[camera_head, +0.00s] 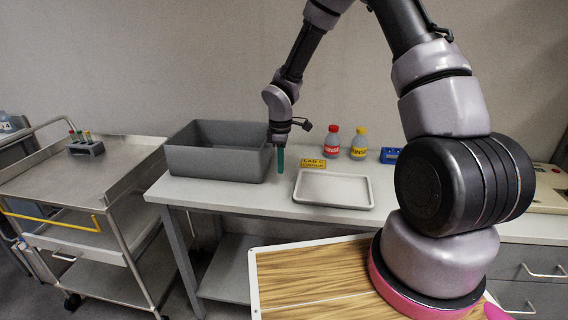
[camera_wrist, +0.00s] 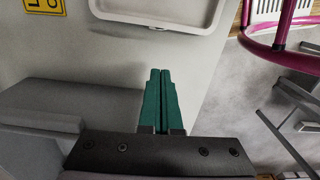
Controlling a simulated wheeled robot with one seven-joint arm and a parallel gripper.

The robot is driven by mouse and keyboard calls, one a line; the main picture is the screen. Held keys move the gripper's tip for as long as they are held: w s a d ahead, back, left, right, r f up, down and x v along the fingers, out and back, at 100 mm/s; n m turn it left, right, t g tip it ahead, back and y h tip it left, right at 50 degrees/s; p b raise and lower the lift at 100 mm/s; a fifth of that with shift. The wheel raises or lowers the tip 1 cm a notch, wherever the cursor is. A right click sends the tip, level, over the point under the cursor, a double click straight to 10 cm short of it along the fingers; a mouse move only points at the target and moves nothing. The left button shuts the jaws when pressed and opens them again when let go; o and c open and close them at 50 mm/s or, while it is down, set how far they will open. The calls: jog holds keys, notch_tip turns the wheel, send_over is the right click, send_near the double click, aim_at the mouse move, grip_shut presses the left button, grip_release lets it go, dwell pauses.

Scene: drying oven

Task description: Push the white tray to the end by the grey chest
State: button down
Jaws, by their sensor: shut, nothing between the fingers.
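The white tray (camera_head: 333,186) lies flat and empty on the light grey bench (camera_head: 235,196), right of the grey chest. The open-topped grey chest (camera_head: 212,162) stands at the bench's left end. My gripper (camera_head: 280,172) points down between them, its green fingers shut and empty. In the wrist view the fingertips (camera_wrist: 160,72) are together, apart from the tray (camera_wrist: 150,14) at the top edge. The grey shape at lower left there looks like the chest (camera_wrist: 45,110). I cannot tell the fingertips' height above the bench.
A yellow label plate (camera_head: 313,163), a red bottle (camera_head: 332,142), a yellow bottle (camera_head: 359,143) and a blue rack (camera_head: 390,155) stand behind the tray. A metal cart (camera_head: 82,185) with a tube rack (camera_head: 86,148) stands left of the bench. A wooden-topped surface (camera_head: 310,277) is in front.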

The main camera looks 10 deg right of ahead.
aim_at(342, 192)
notch_tip(342, 192, down, 6)
jog(key=d, duration=0.2)
jog(key=s+d, duration=0.1)
jog(key=shift+f, duration=0.3)
jog(key=shift+d, duration=0.45)
jog(key=s+d, duration=0.2)
jog(key=d, duration=0.4)
jog(key=s+d, duration=0.2)
jog(key=d, duration=0.5)
jog(key=s+d, duration=0.2)
jog(key=d, duration=0.5)
jog(key=shift+w, duration=0.1)
jog(key=a, duration=0.2)
jog(key=w+a, duration=0.1)
jog(key=a, duration=0.1)
notch_tip(342, 192, up, 10)
